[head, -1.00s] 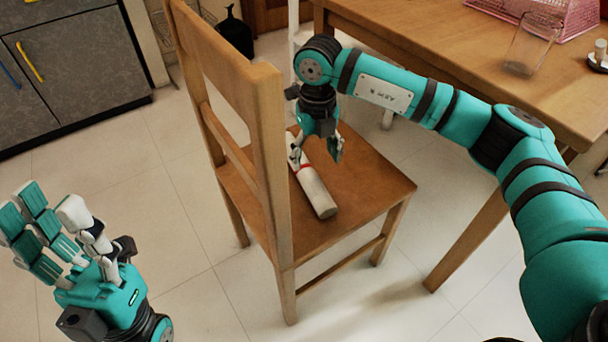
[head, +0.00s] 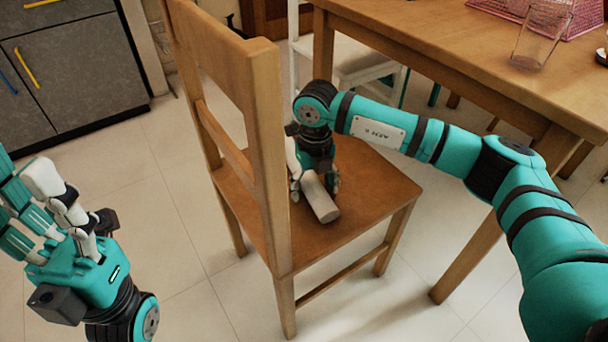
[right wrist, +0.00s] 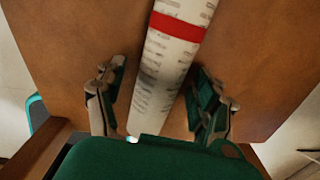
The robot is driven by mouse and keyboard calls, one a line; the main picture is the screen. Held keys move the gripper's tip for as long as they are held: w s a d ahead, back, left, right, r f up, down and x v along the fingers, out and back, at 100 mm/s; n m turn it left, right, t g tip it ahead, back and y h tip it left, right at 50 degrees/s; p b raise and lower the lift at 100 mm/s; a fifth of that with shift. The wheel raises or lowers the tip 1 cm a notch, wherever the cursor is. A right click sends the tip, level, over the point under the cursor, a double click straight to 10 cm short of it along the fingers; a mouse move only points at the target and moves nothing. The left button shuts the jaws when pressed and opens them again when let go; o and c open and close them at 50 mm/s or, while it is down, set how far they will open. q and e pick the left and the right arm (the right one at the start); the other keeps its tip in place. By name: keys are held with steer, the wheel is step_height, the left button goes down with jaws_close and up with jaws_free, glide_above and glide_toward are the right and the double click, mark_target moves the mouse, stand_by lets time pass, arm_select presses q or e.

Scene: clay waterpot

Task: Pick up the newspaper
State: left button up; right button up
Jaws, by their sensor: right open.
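The newspaper (head: 319,199) is a pale roll lying on the seat of the wooden chair (head: 372,190). In the right wrist view the newspaper (right wrist: 168,70) shows print and a red band. My right gripper (head: 315,188) is down at the seat over the roll, and hides part of it in the head view. In the right wrist view its open fingers (right wrist: 158,100) stand on either side of the roll, with a gap on each side. My left gripper (head: 60,215) is at the lower left, away from the chair, with its fingers spread and empty.
The chair's tall backrest (head: 235,80) stands close to the left of my right gripper. A wooden table (head: 450,50) with a glass (head: 541,38) and a pink basket (head: 580,18) is at the right. A grey cabinet (head: 75,75) is at the upper left. The floor between is clear.

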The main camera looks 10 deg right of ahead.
steer(key=c, duration=1.4)
